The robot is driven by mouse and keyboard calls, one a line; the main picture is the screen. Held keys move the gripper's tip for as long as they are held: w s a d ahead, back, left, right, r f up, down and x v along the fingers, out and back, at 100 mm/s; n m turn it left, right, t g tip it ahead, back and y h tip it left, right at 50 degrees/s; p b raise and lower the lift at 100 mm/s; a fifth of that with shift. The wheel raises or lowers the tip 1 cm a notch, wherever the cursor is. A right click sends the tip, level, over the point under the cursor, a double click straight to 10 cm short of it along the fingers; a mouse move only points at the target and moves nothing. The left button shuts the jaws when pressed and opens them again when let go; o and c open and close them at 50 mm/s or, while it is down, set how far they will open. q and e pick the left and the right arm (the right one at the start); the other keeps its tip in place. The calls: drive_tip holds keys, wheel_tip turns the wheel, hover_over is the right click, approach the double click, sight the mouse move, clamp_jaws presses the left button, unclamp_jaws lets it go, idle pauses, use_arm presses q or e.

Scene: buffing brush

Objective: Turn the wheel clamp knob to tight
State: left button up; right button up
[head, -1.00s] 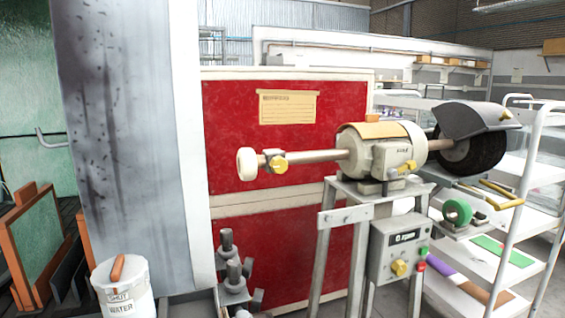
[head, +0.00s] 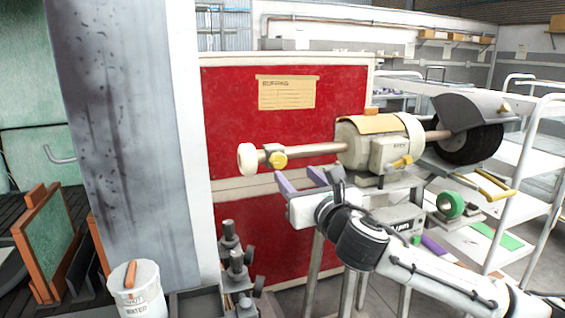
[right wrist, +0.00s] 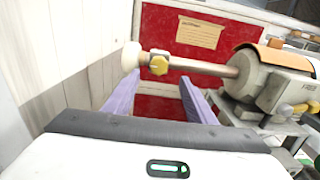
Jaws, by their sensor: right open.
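The buffing machine (head: 365,143) is a cream motor on a grey stand with a shaft running left. The knob also shows in the right wrist view (right wrist: 158,64), above and ahead of the fingers. My right gripper (head: 300,182) is open and empty, with purple fingers just below the shaft and a little right of the knob, apart from it. The wrist view shows the two fingers (right wrist: 160,98) spread wide. My left gripper is not in view.
A dark wheel under a grey guard (head: 470,135) is at the machine's right end. A red panel (head: 270,115) stands behind. A white bucket (head: 137,290) and grey fixtures (head: 235,265) are at lower left. A white shelf cart (head: 530,180) stands right.

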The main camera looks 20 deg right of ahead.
sight(280, 161)
drive_tip(key=w+p, duration=0.1)
drive_tip(key=w, duration=0.8)
drive_tip(key=shift+w+f, duration=0.1)
drive_tip(key=shift+w, duration=0.25)
drive_tip(key=c, duration=1)
